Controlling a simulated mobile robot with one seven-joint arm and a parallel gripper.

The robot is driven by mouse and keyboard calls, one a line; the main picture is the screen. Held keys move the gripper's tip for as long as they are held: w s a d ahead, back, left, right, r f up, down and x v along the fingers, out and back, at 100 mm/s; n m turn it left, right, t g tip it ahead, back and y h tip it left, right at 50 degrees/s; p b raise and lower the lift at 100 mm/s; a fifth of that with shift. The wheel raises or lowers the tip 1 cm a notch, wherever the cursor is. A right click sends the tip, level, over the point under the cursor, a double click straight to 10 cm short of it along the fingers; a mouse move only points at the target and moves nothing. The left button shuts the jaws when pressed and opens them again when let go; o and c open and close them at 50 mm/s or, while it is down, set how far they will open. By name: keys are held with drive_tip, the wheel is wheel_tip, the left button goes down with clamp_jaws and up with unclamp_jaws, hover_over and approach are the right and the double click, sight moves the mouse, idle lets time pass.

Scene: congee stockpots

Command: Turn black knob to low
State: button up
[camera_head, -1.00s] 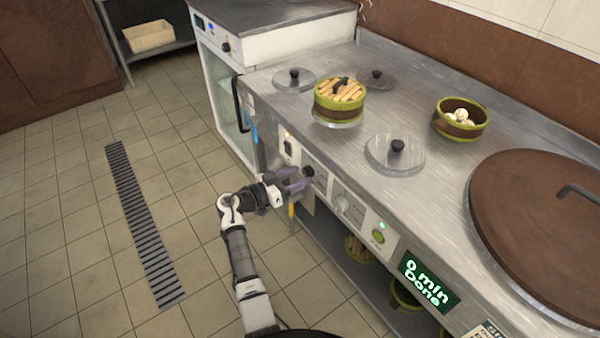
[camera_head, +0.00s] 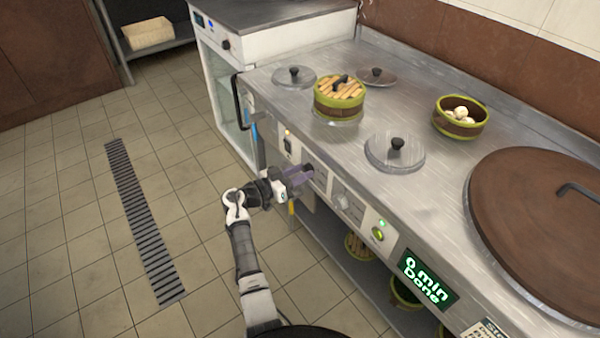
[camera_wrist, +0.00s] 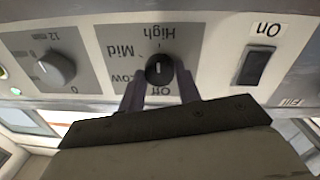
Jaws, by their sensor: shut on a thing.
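The black knob (camera_wrist: 160,69) sits on a grey plate on the stove's front panel. Its plate is printed High, Mid, Low and Off, and the lettering is upside down in the wrist view. A white line on the knob runs about upright in that view, along the Off–High line; I cannot tell which end is the pointer. My gripper (camera_wrist: 160,84) has its two purple fingers on either side of the knob and is shut on it. In the head view my gripper (camera_head: 302,184) is at the front panel and partly hides the knob.
A grey dial (camera_wrist: 55,68) and a black On switch (camera_wrist: 257,67) flank the knob. The steel counter (camera_head: 290,118) above carries steamer baskets, lids and a large brown lid (camera_head: 530,220). The floor left of the stove is clear.

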drive_tip(key=shift+n, duration=0.3)
drive_tip(key=n+b, duration=0.1)
drive_tip(key=n, duration=0.3)
drive_tip(key=shift+n, duration=0.3)
drive_tip(key=n+p, duration=0.1)
drive_tip(key=n, duration=0.5)
drive_tip(key=shift+n+t, duration=0.3)
drive_tip(key=shift+n, duration=0.1)
drive_tip(key=n+p, duration=0.4)
drive_tip(key=n, duration=0.2)
drive_tip(key=shift+n+t, duration=0.3)
drive_tip(key=n+p, duration=0.3)
drive_tip(key=n, duration=0.2)
drive_tip(key=shift+f+n, duration=0.15)
drive_tip(key=shift+n, duration=0.25)
drive_tip(key=shift+p, duration=0.3)
drive_tip(key=o, duration=1)
